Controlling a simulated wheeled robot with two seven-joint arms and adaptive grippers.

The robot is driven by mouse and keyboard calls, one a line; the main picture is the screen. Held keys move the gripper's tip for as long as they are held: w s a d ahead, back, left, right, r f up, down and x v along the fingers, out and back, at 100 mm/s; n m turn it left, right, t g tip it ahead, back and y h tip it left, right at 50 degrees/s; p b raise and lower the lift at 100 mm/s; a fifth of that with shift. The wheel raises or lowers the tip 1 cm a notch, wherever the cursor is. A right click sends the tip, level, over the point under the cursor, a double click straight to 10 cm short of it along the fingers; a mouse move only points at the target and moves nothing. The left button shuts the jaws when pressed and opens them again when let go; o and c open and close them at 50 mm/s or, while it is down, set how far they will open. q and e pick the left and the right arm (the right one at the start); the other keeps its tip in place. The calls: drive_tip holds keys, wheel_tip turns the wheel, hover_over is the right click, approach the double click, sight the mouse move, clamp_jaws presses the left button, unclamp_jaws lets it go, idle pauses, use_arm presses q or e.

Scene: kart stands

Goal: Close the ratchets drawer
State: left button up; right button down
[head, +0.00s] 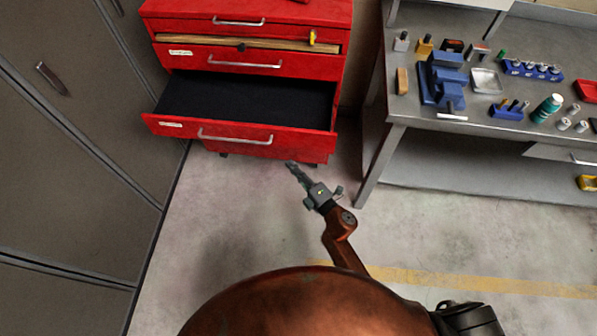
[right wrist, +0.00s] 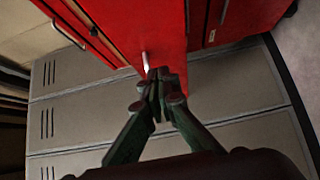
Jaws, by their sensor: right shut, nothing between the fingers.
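A red tool cabinet (head: 322,100) stands at the upper middle of the head view. Its low drawer (head: 180,126) is pulled far out, with an empty-looking dark inside and a silver handle (head: 235,138). My right gripper (head: 292,168) is shut and empty, by the open drawer's right front corner. In the right wrist view, its fingertips (right wrist: 160,76) are close to a silver handle (right wrist: 146,62) on a red front; contact is unclear. My left gripper is out of view.
A grey workbench (head: 420,130) with a blue vise (head: 445,80) and small parts stands at the right. Grey lockers (head: 70,130) line the left. The concrete floor (head: 230,220) before the cabinet is clear.

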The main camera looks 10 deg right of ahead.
sight(281, 141)
drive_tip(key=w, duration=0.4)
drive_tip(key=w+a+b, duration=0.1)
drive_tip(key=w, duration=0.1)
drive_tip(key=shift+w+f, duration=0.15)
drive_tip(key=shift+w, duration=0.25)
drive_tip(key=shift+w+d, duration=0.15)
drive_tip(key=shift+w, duration=0.3)
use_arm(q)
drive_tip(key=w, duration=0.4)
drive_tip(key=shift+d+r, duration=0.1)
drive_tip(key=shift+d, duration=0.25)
use_arm(e)
drive_tip(key=shift+d, duration=0.1)
